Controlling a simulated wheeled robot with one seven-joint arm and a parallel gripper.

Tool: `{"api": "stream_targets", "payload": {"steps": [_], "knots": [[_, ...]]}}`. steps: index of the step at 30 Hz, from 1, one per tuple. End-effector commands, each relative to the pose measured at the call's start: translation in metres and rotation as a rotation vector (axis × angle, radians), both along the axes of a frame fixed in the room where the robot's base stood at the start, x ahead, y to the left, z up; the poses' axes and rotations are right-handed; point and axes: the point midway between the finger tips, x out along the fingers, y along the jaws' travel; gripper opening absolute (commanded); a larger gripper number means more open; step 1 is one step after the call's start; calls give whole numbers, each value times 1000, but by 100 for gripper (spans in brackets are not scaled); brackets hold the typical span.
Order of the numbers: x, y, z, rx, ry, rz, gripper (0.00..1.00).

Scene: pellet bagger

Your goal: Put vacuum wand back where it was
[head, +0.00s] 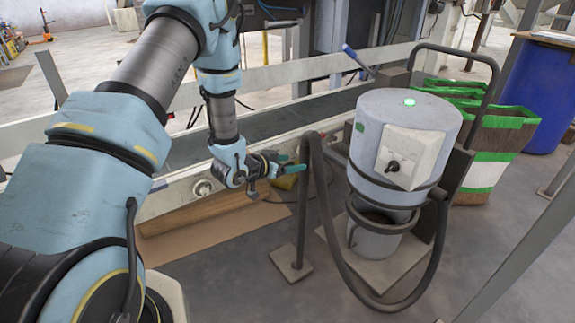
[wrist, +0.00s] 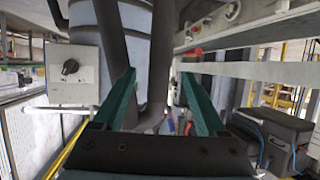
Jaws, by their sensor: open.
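The grey vacuum unit (head: 405,115) stands on a floor plate, with a green light on top and a dial box on its side. A dark hose (head: 335,245) loops from it down and up beside a thin upright post (head: 302,215) on a square foot. I cannot tell the wand apart from the hose and post. My gripper (head: 298,170) is at the post's left, its teal fingers pointing at it. In the wrist view, the fingers (wrist: 158,75) are apart, with dark tubes (wrist: 159,60) beyond and between them; nothing is visibly clamped.
A conveyor (head: 290,115) with a pale side rail runs behind my gripper. Green and white bags (head: 490,150) and a blue barrel (head: 553,95) stand at the right. Open floor lies in front.

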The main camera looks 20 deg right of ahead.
Motion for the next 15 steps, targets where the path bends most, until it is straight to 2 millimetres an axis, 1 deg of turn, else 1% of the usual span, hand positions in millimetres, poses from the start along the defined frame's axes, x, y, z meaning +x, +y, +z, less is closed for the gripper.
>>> {"api": "stream_targets", "payload": {"steps": [3, 10, 13, 14, 15], "knots": [[-3, 9, 4, -1, -1, 2, 75], [-4, 13, 7, 3, -1, 5, 75], [7, 25, 14, 37, 1, 43, 75], [13, 32, 17, 58, 4, 68, 75], [23, 45, 23, 95, 11, 109, 75]]}}
